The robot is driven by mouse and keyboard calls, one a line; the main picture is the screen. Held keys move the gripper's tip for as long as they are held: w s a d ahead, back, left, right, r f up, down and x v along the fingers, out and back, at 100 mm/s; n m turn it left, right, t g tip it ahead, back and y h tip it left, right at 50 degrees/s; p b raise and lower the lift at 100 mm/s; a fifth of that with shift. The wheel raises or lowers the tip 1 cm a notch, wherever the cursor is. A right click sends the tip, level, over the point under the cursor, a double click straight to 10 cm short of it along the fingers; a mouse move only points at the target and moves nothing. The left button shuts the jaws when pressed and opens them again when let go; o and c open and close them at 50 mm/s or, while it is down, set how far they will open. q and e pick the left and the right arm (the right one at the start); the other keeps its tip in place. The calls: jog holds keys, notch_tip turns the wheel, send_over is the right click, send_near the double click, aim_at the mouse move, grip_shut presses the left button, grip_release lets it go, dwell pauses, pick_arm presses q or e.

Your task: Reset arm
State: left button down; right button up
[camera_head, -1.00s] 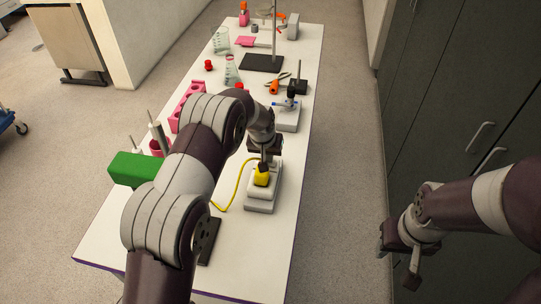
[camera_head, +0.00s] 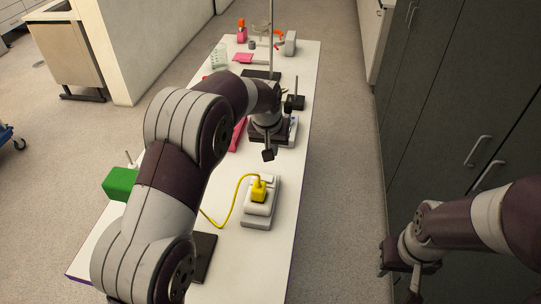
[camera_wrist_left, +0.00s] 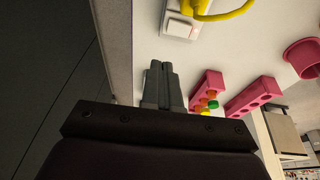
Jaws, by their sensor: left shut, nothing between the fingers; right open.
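My left gripper (camera_head: 268,153) is shut and empty. It hangs above the long white table, beyond the yellow plug (camera_head: 259,192) and apart from it. In the left wrist view its closed fingers (camera_wrist_left: 161,84) lie side by side with nothing between them. My right gripper (camera_head: 404,285) is off the right side of the table, near the dark cabinets; it is open and empty.
The yellow plug sits on a white power strip (camera_head: 260,219) with a yellow cord. Pink racks (camera_wrist_left: 255,96) stand on the white table (camera_head: 225,262). A green box (camera_head: 120,183) is at the left. Dark cabinets (camera_head: 450,90) line the right; floor between is clear.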

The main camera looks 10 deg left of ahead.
pick_arm(q)
jog(key=shift+d+r, duration=0.1)
jog(key=shift+r, duration=0.05)
dwell(0.3)
jog(key=s+a+f, duration=0.1)
jog(key=s+a, duration=0.1)
jog(key=s, duration=0.7)
jog(key=s+a+f+g+b, duration=0.1)
jog(key=s+a+f, duration=0.1)
jog(key=s, duration=0.7)
jog(key=s+a+f+g+b, duration=0.1)
jog(key=s+a, duration=0.2)
jog(key=s, duration=0.6)
jog(key=shift+s+f+y, duration=0.25)
jog(key=shift+s+y, duration=0.05)
jog(key=shift+s, duration=0.05)
